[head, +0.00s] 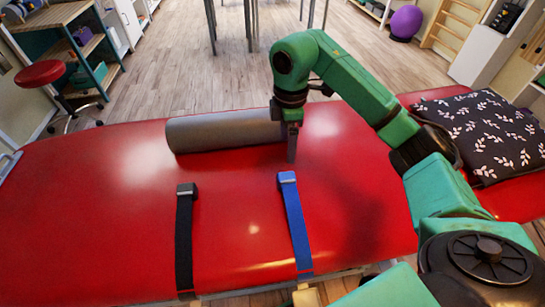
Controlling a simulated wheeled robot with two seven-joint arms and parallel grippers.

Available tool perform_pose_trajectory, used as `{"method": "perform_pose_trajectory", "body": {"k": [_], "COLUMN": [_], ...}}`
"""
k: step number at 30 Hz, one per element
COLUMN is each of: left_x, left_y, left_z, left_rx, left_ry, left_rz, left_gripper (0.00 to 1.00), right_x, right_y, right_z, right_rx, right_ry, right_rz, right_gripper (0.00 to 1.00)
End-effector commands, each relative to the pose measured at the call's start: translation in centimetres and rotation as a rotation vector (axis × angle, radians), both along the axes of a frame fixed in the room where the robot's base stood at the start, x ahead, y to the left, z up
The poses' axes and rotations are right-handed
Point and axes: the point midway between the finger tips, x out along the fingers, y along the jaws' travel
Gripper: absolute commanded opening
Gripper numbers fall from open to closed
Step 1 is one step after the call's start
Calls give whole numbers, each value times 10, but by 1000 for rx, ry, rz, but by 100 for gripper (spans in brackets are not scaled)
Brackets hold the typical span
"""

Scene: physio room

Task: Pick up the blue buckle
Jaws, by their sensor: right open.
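The blue buckle (287,177) is at the far end of a blue strap (299,225) that lies on the red treatment table (90,215) and runs to its near edge. My right gripper (291,157) points down just behind the buckle in the picture, close to it but not around it. Its jaws are open, seen nearly edge-on, with nothing visible between them. Its height above the table is hard to judge. My left gripper is out of view.
A black strap with its buckle (186,188) lies to the left of the blue one. A grey roll (222,130) lies behind, close to my right gripper. A dark leaf-patterned pillow (488,135) is at the right. The table's left part is clear.

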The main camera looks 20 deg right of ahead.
Motion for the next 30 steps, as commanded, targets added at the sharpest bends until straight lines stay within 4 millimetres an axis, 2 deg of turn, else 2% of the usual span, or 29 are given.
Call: {"method": "perform_pose_trajectory", "body": {"k": [2,5,11,17,22,25,30], "left_x": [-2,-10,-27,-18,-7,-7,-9], "left_y": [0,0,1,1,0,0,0], "left_z": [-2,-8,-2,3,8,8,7], "left_rx": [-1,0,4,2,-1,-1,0], "left_ry": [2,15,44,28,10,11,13], "left_rz": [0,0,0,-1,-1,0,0], "left_gripper": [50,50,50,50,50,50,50], "right_x": [0,-2,-2,-3,-5,-4,-4], "right_y": [0,0,0,0,1,0,0], "right_z": [-7,-30,-77,-104,-137,-145,-145], "right_rx": [0,1,0,0,2,0,0], "right_ry": [1,6,4,3,4,0,-1], "right_rz": [1,1,1,0,1,0,1], "right_gripper": [85,85,85,85,85,85,85]}}
